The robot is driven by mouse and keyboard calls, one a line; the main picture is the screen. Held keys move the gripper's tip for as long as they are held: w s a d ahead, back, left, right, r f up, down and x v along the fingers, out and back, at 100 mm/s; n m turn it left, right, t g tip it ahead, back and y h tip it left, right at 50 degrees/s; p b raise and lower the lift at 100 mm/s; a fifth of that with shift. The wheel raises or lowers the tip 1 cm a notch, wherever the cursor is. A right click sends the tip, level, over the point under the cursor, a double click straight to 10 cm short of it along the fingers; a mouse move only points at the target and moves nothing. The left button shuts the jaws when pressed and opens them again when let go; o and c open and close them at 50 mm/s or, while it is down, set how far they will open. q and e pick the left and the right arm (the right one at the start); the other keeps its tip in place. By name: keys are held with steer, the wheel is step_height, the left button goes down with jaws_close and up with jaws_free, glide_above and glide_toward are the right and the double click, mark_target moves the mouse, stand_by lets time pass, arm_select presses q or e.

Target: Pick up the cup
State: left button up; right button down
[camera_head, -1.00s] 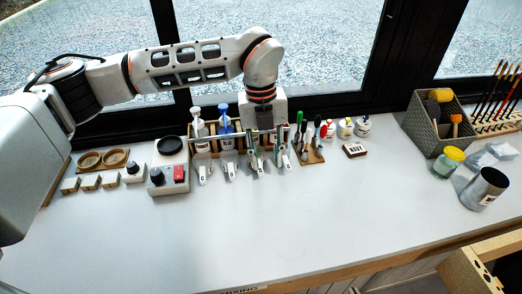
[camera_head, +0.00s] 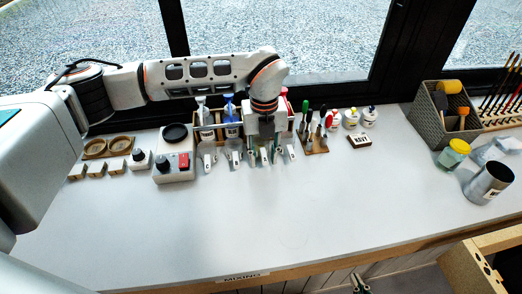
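A grey metal cup with a white label (camera_head: 489,183) stands at the right end of the worktop, its open mouth visible. Several small clear vessels with white clip-like parts, one of them at the left of the row (camera_head: 208,153), stand in front of the bottle rack. My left gripper (camera_head: 264,152) points down over this row, its fingers apart on either side of one clear vessel. I cannot tell whether they touch it.
A jar with a yellow lid (camera_head: 454,154) and a grey caddy (camera_head: 439,117) stand near the metal cup. A device with a black disc and red switch (camera_head: 175,160) is left of the row. Small bottles (camera_head: 352,118) stand behind. The front of the worktop (camera_head: 300,225) is clear.

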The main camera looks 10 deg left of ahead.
arm_select(q)
jaws_close()
